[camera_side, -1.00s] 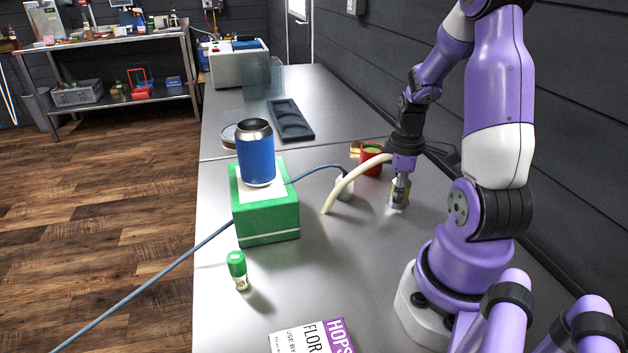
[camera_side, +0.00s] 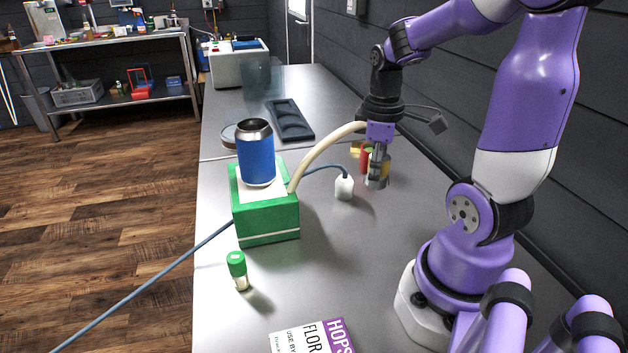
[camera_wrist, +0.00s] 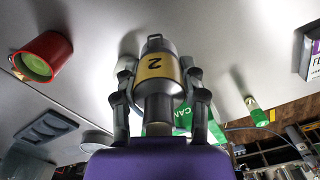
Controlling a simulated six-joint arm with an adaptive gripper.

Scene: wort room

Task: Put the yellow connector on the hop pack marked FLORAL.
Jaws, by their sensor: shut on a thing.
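My gripper (camera_side: 378,168) is shut on a grey metal connector with a yellow band (camera_wrist: 155,67). The band is marked 2 in the wrist view, and a finger lies on each side of it. In the side view the held connector (camera_side: 385,168) hangs upright above the far right part of the bench, partly covered by the fingers. The hop pack (camera_side: 312,337), white and purple with HOPS and FLOR readable, lies at the bench's near edge, cut off by the frame. The pack's edge also shows at the right of the wrist view (camera_wrist: 314,55). My gripper is far from the pack.
A blue can (camera_side: 256,155) stands on a green box (camera_side: 268,221). A green-capped vial (camera_side: 237,265) stands between box and pack. A red cup (camera_side: 366,158) is behind my gripper. A cream hose (camera_side: 322,146) arcs from my gripper towards the box. A white cabled piece (camera_side: 344,187) stands nearby.

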